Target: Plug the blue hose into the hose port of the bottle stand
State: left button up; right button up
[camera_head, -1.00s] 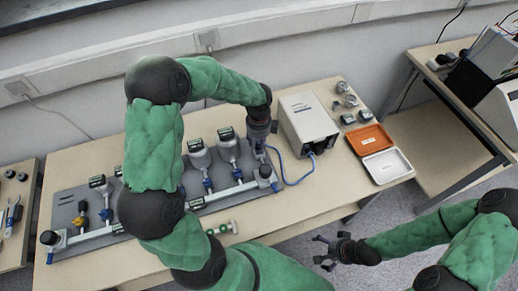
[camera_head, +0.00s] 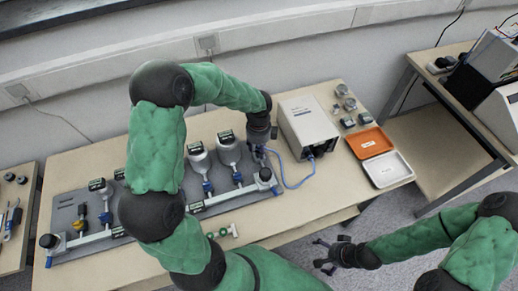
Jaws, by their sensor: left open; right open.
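The blue hose (camera_head: 297,186) runs from the front of a white box-shaped device in a loop over the table to the right end of the bottle stand. The bottle stand (camera_head: 70,200) is a grey plate with a rail and several upside-down bottles with blue or yellow valves. My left gripper (camera_head: 261,152) points down at the stand's right end, beside the hose's upper end. It is open. The hose end and the port are too small to tell whether they are joined. My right gripper (camera_head: 318,254) is open and empty, off the table's front edge above the floor.
The white device (camera_head: 308,122) stands right of my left gripper. An orange tray (camera_head: 369,142) and a white tray (camera_head: 387,169) lie further right, with several small metal parts behind them. A small green-and-white item (camera_head: 222,231) lies in front of the stand.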

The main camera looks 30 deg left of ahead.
aim_at(259, 148)
pick_arm(q)
grip_shut()
jog(key=shift+r+p, duration=2.4)
jog(key=shift+r, duration=0.15)
jog(key=shift+d+f, duration=0.1)
jog(key=shift+f, duration=0.1)
jog(key=shift+s+f, duration=0.15)
jog(key=shift+f+b, duration=0.85)
jog(key=shift+f, duration=0.8)
